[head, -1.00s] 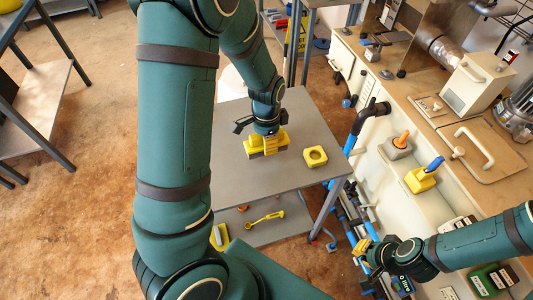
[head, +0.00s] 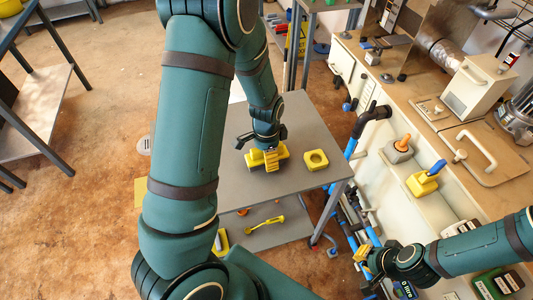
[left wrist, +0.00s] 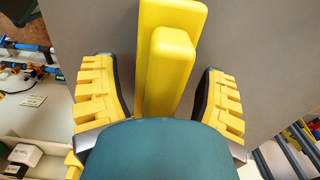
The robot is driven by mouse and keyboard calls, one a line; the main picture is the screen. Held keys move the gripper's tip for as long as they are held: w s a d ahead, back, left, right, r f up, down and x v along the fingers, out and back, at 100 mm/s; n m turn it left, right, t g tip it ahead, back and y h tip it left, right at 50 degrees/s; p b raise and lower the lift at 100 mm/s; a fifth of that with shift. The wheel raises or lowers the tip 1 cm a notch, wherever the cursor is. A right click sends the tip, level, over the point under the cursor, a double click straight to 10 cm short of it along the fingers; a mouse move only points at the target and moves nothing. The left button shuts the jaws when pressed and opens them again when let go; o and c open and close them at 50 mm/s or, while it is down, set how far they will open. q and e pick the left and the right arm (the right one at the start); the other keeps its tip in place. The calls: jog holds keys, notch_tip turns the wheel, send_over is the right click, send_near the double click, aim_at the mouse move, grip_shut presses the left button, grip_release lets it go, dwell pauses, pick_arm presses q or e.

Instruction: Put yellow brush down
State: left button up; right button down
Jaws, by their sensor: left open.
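The yellow brush (head: 283,153) rests on the grey table, partly hidden by my left gripper in the head view. My left gripper (head: 268,163) is over it with its fingers around it. In the left wrist view the brush (left wrist: 165,70) lies between the two yellow fingers of the gripper (left wrist: 158,100). A gap shows on each side, so the gripper is open and not pressing on it. My right gripper (head: 363,252) is at the lower right, beside the counter, too small to read.
The grey table (head: 225,185) has a yellow block with a round hole (head: 316,160) right of the brush. A yellow tool (head: 264,225) lies on the lower shelf. The counter (head: 440,150) at right holds a grey holder (head: 398,152) and a yellow holder (head: 421,184).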

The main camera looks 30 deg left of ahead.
pick_arm(q)
jog(key=shift+f, duration=0.1)
jog(key=shift+f, duration=0.15)
notch_tip(320, 180, up, 13)
jog(key=p, duration=0.3)
jog(key=shift+w+f, duration=0.1)
jog(key=shift+f, duration=0.1)
jog(key=shift+r+p, duration=0.3)
jog(key=shift+r, duration=0.35)
